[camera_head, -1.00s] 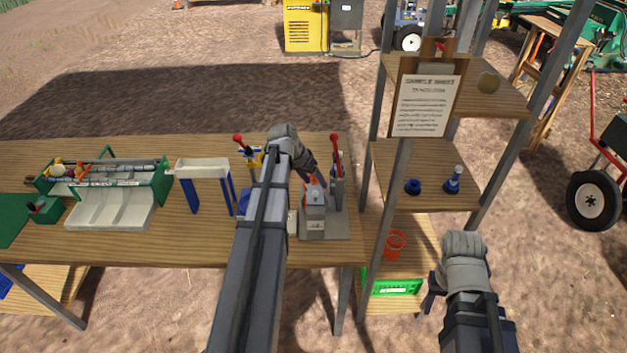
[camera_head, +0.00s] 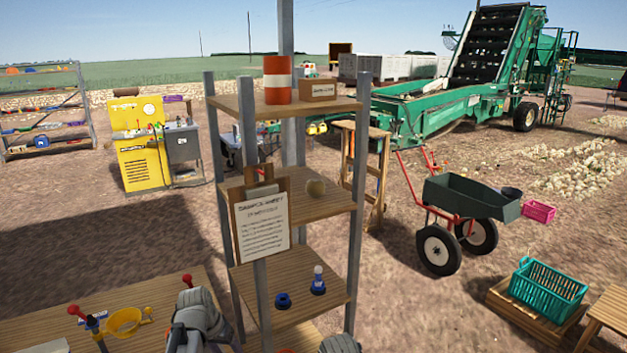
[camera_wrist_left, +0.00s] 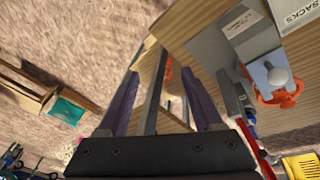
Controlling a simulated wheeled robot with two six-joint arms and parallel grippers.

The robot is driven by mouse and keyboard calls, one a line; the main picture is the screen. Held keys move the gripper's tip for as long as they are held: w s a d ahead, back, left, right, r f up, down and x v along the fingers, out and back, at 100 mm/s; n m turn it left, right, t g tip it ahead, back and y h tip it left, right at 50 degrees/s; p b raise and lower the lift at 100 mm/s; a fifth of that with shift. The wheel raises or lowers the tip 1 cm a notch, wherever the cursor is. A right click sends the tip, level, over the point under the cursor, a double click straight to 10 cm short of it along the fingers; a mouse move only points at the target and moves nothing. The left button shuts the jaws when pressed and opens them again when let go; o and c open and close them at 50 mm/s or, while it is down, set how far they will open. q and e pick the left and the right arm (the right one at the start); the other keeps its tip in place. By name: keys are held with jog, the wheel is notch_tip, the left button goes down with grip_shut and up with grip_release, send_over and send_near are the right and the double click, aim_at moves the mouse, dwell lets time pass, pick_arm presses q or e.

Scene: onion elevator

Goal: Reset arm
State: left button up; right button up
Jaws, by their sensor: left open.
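My left gripper (camera_head: 190,328) is at the bottom of the head view, over the right end of the wooden workbench (camera_head: 130,292). In the left wrist view its two purple-grey fingers (camera_wrist_left: 163,85) are spread apart with nothing between them. A grey shelf post runs beyond the gap. Only the grey top of my right arm's end (camera_head: 340,344) shows at the bottom edge of the head view; its fingers are hidden.
A wooden shelf rack (camera_head: 308,262) with metal posts stands right of the bench. It holds a clipboard (camera_head: 262,222), an orange-white canister (camera_head: 278,78) and small blue items. A wheelbarrow (camera_head: 465,200) and a teal crate (camera_head: 548,290) stand on open ground farther right.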

pick_arm(q)
jog(key=s+d+f+m+g+y+b, duration=0.2)
jog(key=s+d+y, duration=0.1)
jog(key=s+d, duration=1.3)
jog(key=shift+d+f, duration=0.4)
jog(key=shift+d, duration=0.4)
